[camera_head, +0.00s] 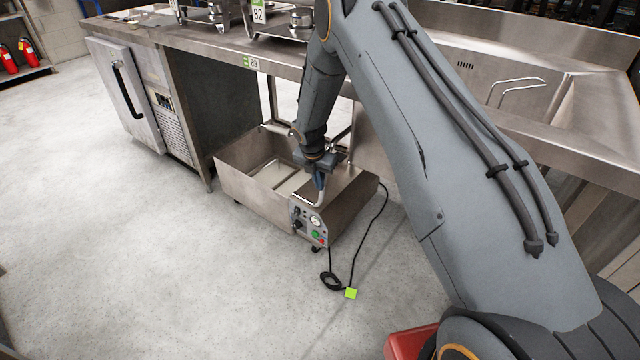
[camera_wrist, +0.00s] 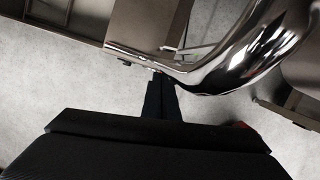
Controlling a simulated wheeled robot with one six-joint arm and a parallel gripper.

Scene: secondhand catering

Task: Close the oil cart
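The oil cart (camera_head: 240,190) is a low stainless steel box on the floor, partly under the steel counter. Its left section is open at the top and shows the inside. Its right end has a flat top and a control panel (camera_head: 311,226) with a gauge and coloured buttons. My gripper (camera_head: 319,180) is at the cart's right section, beside a bent metal tube. In the wrist view my gripper's fingers (camera_wrist: 161,97) look close together next to a large shiny chrome tube (camera_wrist: 225,65). Whether they touch the tube is unclear.
A steel counter (camera_head: 190,37) with appliances runs behind the cart, with a fridge unit (camera_head: 127,90) at left. A black cable (camera_head: 357,255) with a green tag lies on the floor right of the cart. Floor at left and front is clear.

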